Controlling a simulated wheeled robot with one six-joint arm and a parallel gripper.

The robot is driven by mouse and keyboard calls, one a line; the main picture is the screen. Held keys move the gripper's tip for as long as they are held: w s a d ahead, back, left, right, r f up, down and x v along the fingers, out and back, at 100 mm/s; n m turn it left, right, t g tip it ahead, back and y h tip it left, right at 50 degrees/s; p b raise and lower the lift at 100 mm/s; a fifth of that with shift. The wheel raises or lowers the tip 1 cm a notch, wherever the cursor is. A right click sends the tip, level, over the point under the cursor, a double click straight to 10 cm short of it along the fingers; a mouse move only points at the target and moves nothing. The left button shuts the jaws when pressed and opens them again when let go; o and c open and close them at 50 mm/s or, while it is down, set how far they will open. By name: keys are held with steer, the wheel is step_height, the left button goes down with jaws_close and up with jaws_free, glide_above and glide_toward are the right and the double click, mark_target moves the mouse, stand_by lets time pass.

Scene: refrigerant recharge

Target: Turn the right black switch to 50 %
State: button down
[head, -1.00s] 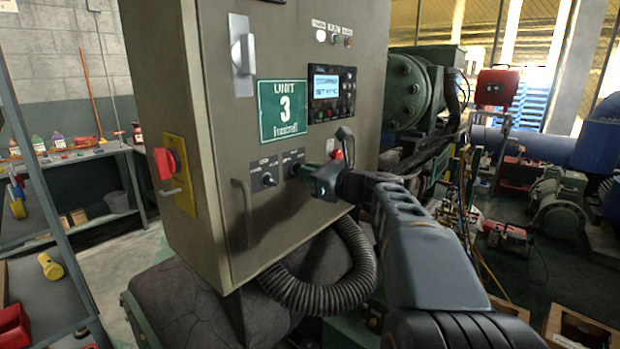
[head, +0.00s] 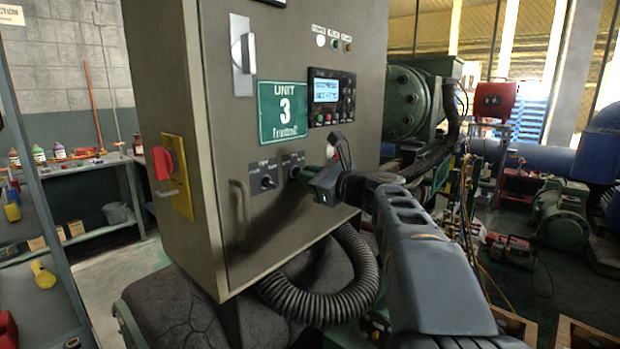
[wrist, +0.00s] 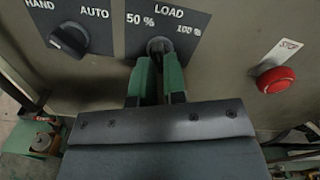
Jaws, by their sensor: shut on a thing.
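The right black switch (wrist: 160,46) sits under the LOAD label in the wrist view, between the marks 50 % on its left and 100 % on its right. My gripper (wrist: 159,66) is shut on it, with one green finger on each side. The fingers hide most of the knob, so I cannot tell its pointing angle. In the head view my gripper (head: 305,176) reaches the lower front of the grey cabinet (head: 222,130) from the right. The left black switch (wrist: 69,39), marked HAND and AUTO, is beside it, apart from my fingers.
A red STOP button (wrist: 276,80) is right of the switch. A cabinet handle (head: 240,213) is at lower left, and a red rotary switch (head: 163,162) is on the cabinet's side. A ribbed black hose (head: 320,300) hangs below. A display (head: 327,90) is above.

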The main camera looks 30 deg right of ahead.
steer(key=shift+f+n+b, duration=0.15)
steer(key=shift+n+b, duration=0.25)
steer(key=shift+b, duration=0.1)
steer(key=shift+n+b, duration=1.25)
steer(key=shift+n, duration=0.05)
steer(key=c, duration=1.3)
jaws_free()
steer(key=shift+o, duration=0.2)
steer(key=b+v, duration=0.1)
steer(key=v, duration=0.8)
